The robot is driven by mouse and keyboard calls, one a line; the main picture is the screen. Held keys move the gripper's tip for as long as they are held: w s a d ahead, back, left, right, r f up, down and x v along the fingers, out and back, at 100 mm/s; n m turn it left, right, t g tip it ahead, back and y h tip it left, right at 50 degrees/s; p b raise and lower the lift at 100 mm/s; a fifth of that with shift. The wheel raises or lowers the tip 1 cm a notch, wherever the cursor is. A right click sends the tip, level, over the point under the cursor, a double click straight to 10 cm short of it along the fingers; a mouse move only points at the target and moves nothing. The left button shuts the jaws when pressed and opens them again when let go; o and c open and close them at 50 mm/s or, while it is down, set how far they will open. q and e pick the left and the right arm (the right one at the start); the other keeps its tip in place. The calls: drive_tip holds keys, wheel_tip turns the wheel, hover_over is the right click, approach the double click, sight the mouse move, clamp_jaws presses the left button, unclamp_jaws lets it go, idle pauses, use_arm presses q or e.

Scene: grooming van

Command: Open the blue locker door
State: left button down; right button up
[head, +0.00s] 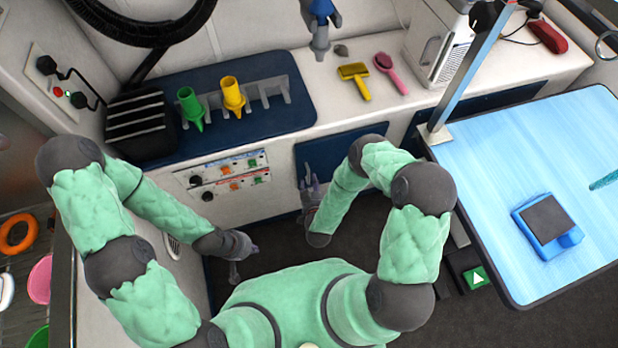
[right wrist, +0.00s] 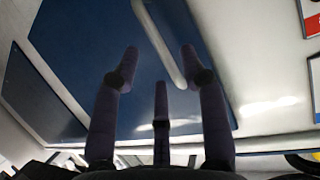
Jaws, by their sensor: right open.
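The blue locker door (head: 340,146) is set in the white cabinet front below the counter and looks closed. My right arm and gripper hide part of it in the head view. In the right wrist view the door (right wrist: 90,50) fills the middle, with a pale bar handle (right wrist: 160,42) running slantwise. My right gripper (head: 309,178) is in front of the door. In the wrist view its fingers (right wrist: 160,62) are spread, with the handle's lower end appearing between the tips; contact cannot be told. My left gripper (head: 240,258) hangs low at the left, away from the door; its jaws are unclear.
A control panel (head: 230,178) with knobs is left of the door. The counter above holds a yellow brush (head: 354,80), a pink brush (head: 391,73) and a nozzle rack (head: 270,92). A blue-topped table (head: 510,140) stands at the right. Dark floor lies below.

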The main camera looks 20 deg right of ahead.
drive_tip(key=shift+b+x, duration=0.65)
drive_tip(key=shift+x, duration=1.6)
clamp_jaws()
